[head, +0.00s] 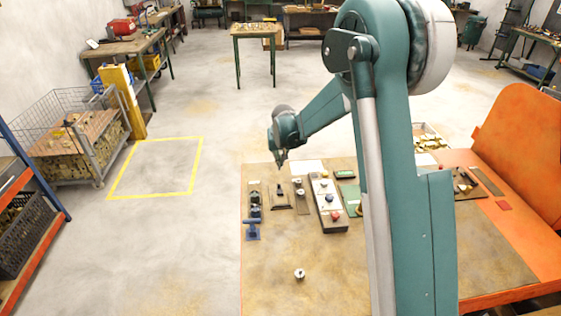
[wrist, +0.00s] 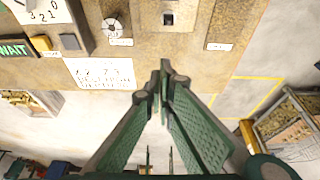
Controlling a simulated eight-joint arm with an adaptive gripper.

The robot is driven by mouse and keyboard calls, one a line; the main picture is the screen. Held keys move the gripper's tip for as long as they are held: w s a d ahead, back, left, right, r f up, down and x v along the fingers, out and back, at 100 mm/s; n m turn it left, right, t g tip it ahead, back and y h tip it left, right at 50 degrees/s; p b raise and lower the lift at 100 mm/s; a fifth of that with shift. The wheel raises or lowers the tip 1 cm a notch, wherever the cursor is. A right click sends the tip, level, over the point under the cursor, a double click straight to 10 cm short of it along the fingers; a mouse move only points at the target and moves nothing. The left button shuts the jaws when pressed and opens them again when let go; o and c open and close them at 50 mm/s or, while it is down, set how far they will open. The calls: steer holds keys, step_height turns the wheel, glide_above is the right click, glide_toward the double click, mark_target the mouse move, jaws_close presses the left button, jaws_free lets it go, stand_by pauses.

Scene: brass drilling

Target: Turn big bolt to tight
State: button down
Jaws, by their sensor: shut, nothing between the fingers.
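My gripper (head: 281,160) is above the far left edge of the bench, pointing down. In the wrist view its green fingers (wrist: 165,75) are shut at the tips with nothing held. A round metal piece (wrist: 112,27) on a small mount is at the top of the wrist view, apart from my fingers. I cannot tell for sure that it is the big bolt. Its mount shows as a narrow brown plate (head: 301,204) in the head view. A small round silver piece (head: 299,274) stands alone on the near part of the bench.
A lit WAIT sign (wrist: 14,48) is at the wrist view's left. The bench's near left part is mostly clear.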

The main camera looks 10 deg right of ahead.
mark_target(279, 186)
steer(key=x, duration=0.7)
steer(key=shift+w+f, duration=0.15)
steer(key=shift+f, duration=0.25)
steer(key=shift+s+r, duration=0.2)
steer(key=shift+s, duration=0.8)
steer(key=shift+s+f, duration=0.1)
steer(key=shift+s, duration=0.95)
